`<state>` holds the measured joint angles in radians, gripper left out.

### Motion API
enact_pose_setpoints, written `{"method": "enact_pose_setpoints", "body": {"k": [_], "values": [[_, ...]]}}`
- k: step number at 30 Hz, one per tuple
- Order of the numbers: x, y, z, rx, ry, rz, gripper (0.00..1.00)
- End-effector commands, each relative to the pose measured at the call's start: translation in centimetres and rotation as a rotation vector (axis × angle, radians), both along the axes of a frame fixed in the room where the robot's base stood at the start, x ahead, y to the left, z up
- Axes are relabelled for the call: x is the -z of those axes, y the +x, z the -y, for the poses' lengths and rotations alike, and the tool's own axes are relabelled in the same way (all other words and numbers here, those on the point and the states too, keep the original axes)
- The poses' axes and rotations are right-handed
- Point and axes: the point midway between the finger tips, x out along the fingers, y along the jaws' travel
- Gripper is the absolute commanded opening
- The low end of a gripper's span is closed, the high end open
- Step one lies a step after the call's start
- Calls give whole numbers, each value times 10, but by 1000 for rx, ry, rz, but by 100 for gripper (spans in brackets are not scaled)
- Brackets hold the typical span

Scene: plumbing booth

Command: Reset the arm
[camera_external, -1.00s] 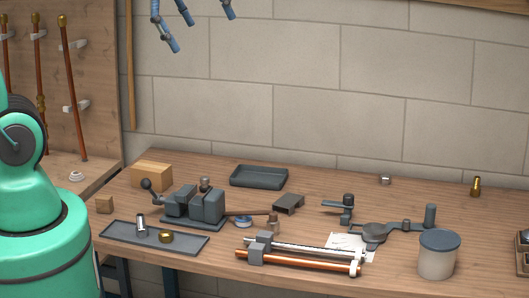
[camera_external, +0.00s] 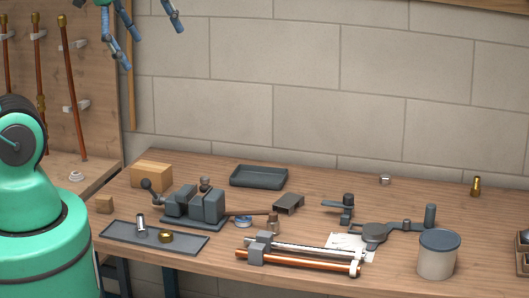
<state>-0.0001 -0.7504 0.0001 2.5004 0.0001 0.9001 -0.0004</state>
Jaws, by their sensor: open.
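My gripper (camera_external: 148,40) shows at the top left of the view, in front of the block wall and well above the workbench. Its blue fingers are spread wide apart and nothing is between them. The upper part of the gripper and the arm's wrist are cut off by the top edge. My green arm base (camera_external: 45,240) stands at the left, in front of the bench.
The wooden workbench (camera_external: 320,185) holds a vise (camera_external: 195,205), a dark tray (camera_external: 258,177), a grey mat with fittings (camera_external: 185,245), copper and steel pipes (camera_external: 300,258) and a lidded tub (camera_external: 437,258). Upright copper pipes (camera_external: 74,90) hang on a board at the left.

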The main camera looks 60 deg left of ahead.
Motion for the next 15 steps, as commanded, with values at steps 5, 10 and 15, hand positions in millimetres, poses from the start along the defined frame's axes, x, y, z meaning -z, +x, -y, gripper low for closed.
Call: {"method": "enact_pose_setpoints", "body": {"k": [5,10,15], "values": [[10,0,0,0,0,0,100],[31,0,0,0,0,0,100],[61,0,0,0,0,0,100]]}}
